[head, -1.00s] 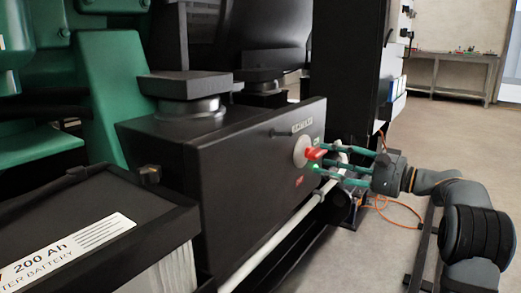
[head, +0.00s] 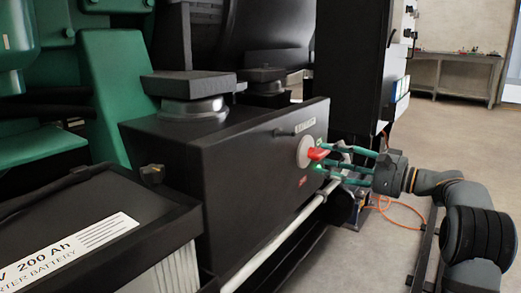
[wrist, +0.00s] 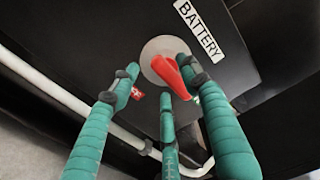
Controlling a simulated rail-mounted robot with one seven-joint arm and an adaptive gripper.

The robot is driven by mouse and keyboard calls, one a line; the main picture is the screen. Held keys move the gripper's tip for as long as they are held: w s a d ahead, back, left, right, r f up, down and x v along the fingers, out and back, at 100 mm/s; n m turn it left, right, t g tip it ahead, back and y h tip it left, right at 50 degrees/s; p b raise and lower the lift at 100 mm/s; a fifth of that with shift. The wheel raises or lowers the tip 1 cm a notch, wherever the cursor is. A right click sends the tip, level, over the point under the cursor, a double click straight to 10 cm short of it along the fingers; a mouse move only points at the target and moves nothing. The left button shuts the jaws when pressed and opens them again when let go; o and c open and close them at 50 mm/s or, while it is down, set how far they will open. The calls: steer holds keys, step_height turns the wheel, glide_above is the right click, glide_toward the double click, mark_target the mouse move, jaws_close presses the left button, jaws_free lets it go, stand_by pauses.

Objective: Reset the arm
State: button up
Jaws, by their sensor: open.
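My gripper (head: 335,160) has several green fingers and is at the red battery switch handle on the side of a black box. In the wrist view my gripper (wrist: 165,90) has its fingers spread around the red handle (wrist: 176,78), with one finger below it. The fingers are open, and I cannot tell whether any of them touches the handle. The handle sits on a round grey plate (wrist: 158,50) under a white "BATTERY" label (wrist: 209,30). In the head view the red handle (head: 319,154) is partly hidden by the fingers.
A white pipe (head: 270,246) runs along the bottom of the black box (head: 250,190). A battery (head: 80,235) stands at the lower left. A dark cabinet (head: 350,70) rises behind my gripper. An orange cable (head: 405,207) lies on the floor. Open floor lies to the right.

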steer(key=v, duration=0.9)
steer(key=x, duration=1.1)
steer(key=shift+a, duration=0.2)
steer(key=shift+d+r+m+p, duration=0.1)
steer(key=shift+r+m+p, duration=0.4)
steer(key=shift+p, duration=0.65)
steer(key=m+p, duration=0.2)
steer(key=shift+r+p, duration=0.1)
steer(key=shift+p, duration=0.3)
steer(key=m+p, duration=0.3)
steer(key=p, duration=0.1)
steer(key=m+p, duration=0.3)
steer(key=p, duration=0.2)
steer(key=shift+s+r, duration=0.1)
steer(key=shift+r, duration=0.15)
steer(key=m+p, duration=0.3)
steer(key=p, duration=0.1)
steer(key=shift+f+m+p, duration=0.1)
steer(key=shift+m+p, duration=0.8)
steer(key=shift+p, duration=0.05)
steer(key=shift+f+m, duration=0.1)
steer(key=shift+m, duration=0.2)
